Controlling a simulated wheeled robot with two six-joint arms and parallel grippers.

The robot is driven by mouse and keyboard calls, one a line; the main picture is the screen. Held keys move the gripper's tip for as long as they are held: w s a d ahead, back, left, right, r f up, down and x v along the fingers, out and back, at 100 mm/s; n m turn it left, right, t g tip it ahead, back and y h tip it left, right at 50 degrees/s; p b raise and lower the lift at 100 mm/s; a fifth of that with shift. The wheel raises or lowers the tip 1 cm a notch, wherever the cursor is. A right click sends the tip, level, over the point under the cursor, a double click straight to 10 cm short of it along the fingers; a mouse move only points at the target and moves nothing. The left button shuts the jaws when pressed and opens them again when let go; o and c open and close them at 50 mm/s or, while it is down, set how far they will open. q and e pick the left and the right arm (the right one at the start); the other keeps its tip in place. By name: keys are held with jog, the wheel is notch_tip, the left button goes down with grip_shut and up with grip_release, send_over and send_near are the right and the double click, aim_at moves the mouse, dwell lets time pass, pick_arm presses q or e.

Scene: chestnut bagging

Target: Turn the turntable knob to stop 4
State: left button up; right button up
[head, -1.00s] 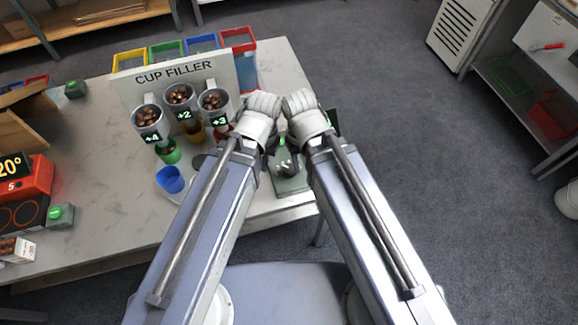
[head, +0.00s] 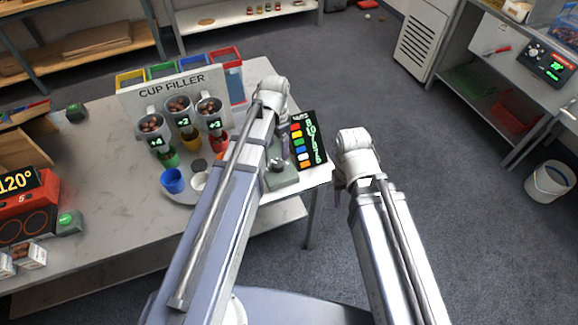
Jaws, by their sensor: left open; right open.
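A grey-green box (head: 284,179) sits at the table's right edge. A dark shape on it may be the knob, but its pointer is too small to read. My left gripper (head: 281,152) is open, above or beside this box and partly hidden by my arm. I cannot tell whether it touches. My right gripper (head: 338,192) is open and empty, off the table's right edge.
The cup filler (head: 172,82) with several chestnut hoppers stands behind the turntable. A black panel with coloured squares and numbers (head: 308,140) stands beside the box. A red device (head: 22,200) is at the left.

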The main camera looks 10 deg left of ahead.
aim_at(278, 163)
pick_arm(q)
jog(key=shift+f, duration=0.15)
notch_tip(278, 163, down, 8)
jog(key=b, duration=0.8)
jog(key=shift+r, duration=0.2)
grip_shut()
